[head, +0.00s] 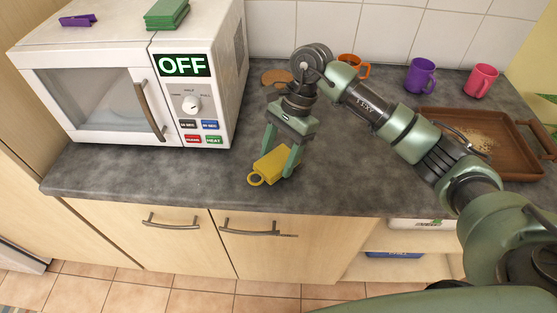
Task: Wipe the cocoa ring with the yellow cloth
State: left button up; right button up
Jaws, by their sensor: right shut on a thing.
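The yellow cloth (268,166) is a thick folded block with a round loop at its lower left end. My right gripper (281,160) is shut on it, one finger on either side, at the front part of the grey counter. I cannot tell whether the cloth touches the counter. A flat brown patch (274,78) lies on the counter behind the gripper, near the microwave, partly hidden by my arm. I cannot tell whether it is the cocoa ring or a mat. No other brown ring shows clearly. My left gripper is not in view.
A white microwave (130,95) reading OFF stands at left, with green cloths (167,14) and a purple clip (77,20) on top. An orange mug (361,71), purple mug (419,75) and pink mug (481,80) stand at back. A brown tray (515,166) is at right.

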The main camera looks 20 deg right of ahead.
jog(key=shift+p+v, duration=0.3)
jog(key=shift+v, duration=0.45)
notch_tip(320, 180, up, 3)
jog(key=shift+a+f+p, duration=0.15)
jog(key=shift+f+p, duration=0.1)
jog(key=shift+p, duration=0.2)
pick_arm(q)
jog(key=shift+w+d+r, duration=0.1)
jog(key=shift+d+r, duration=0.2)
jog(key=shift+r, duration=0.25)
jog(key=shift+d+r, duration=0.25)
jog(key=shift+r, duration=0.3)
pick_arm(e)
jog(key=shift+r, duration=0.7)
